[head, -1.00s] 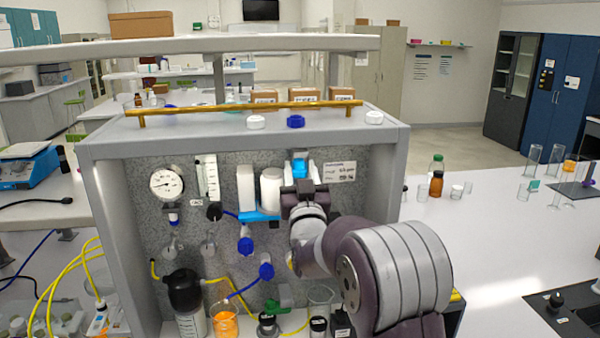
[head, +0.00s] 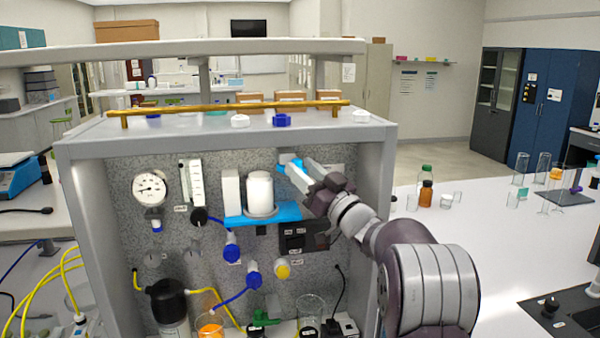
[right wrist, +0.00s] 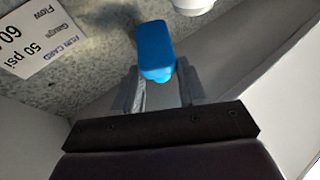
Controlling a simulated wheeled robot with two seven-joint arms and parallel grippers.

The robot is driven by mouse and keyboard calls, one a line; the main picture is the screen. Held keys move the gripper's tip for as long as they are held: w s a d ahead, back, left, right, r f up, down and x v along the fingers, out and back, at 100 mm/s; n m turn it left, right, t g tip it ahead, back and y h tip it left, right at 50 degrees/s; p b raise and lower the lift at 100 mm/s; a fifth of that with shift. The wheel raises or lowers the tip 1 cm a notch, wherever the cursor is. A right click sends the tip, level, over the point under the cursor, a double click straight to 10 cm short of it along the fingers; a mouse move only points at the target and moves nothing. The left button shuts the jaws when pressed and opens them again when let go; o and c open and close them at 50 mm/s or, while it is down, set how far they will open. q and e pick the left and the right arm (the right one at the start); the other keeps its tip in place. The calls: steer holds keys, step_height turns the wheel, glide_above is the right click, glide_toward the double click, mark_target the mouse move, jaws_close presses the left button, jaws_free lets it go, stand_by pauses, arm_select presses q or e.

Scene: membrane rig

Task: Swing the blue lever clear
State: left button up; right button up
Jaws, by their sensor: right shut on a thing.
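The blue lever (head: 285,160) is on the upper part of the speckled back panel, right of the white canister (head: 260,193). My right gripper (head: 298,169) reaches it from the lower right, its fingers slanting up and left. It is shut on the lever, and the fingers hide part of it in the head view. In the right wrist view the lever (right wrist: 154,50) shows as a rounded blue bar between the two fingers of the gripper (right wrist: 160,85). My left gripper is not in view.
A blue bracket (head: 234,219) carries the canister, and a dark box (head: 303,237) sits below my right gripper. A round gauge (head: 150,188) is at the left. The grey frame's side wall (head: 375,190) stands close to my right arm. A printed card (right wrist: 38,32) shows in the wrist view.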

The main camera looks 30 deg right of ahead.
steer(key=shift+w+d+n+g+y+p, duration=0.15)
steer(key=shift+n+g+y+p, duration=0.15)
steer(key=shift+y, duration=0.3)
steer(key=shift+d+n+g+y+p, duration=0.2)
steer(key=shift+n+y, duration=0.15)
steer(key=shift+y, duration=0.25)
steer(key=shift+w+d+n+g+y+p, duration=0.1)
steer(key=shift+d+n+g+y+p, duration=0.1)
steer(key=shift+n+y, duration=0.3)
steer(key=shift+g+y, duration=0.3)
steer(key=shift+y, duration=0.1)
steer(key=o, duration=0.8)
steer(key=shift+a, duration=0.1)
steer(key=shift+c, duration=0.2)
steer(key=shift+a, duration=0.2)
steer(key=shift+d, duration=0.15)
